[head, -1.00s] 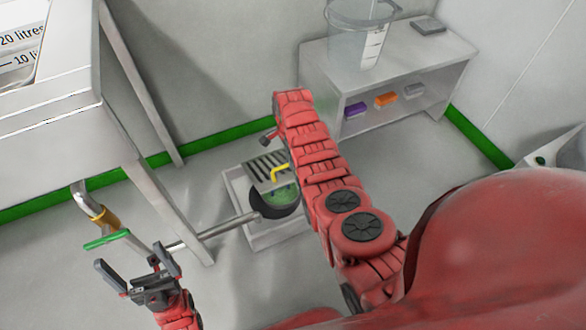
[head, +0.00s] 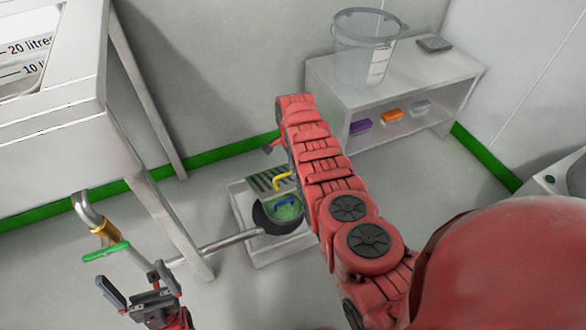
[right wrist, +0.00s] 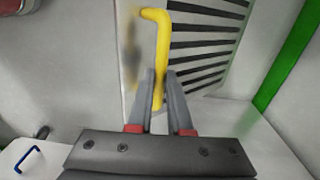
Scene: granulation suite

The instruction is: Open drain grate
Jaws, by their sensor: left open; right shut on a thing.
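The slotted drain grate (head: 266,181) is at the back of a pale floor sump (head: 240,205). Its yellow handle (head: 282,176) stands out in front of the slats. In the right wrist view my right gripper (right wrist: 160,82) is shut on the yellow handle (right wrist: 160,40), with the grate's dark slots (right wrist: 205,45) behind it. Below the grate a dark round bowl with a green inside (head: 284,210) is uncovered, and a blue handle (head: 286,200) shows in it. In the head view my right arm hides the right gripper's jaws. My left gripper (head: 134,284) is open and empty.
A green-handled valve (head: 106,252) on a pipe is just above my left gripper. A steel stand (head: 150,200) is at the left. A white bench (head: 400,85) with a clear bucket (head: 368,50) stands at the back right. Floor between bench and sump is clear.

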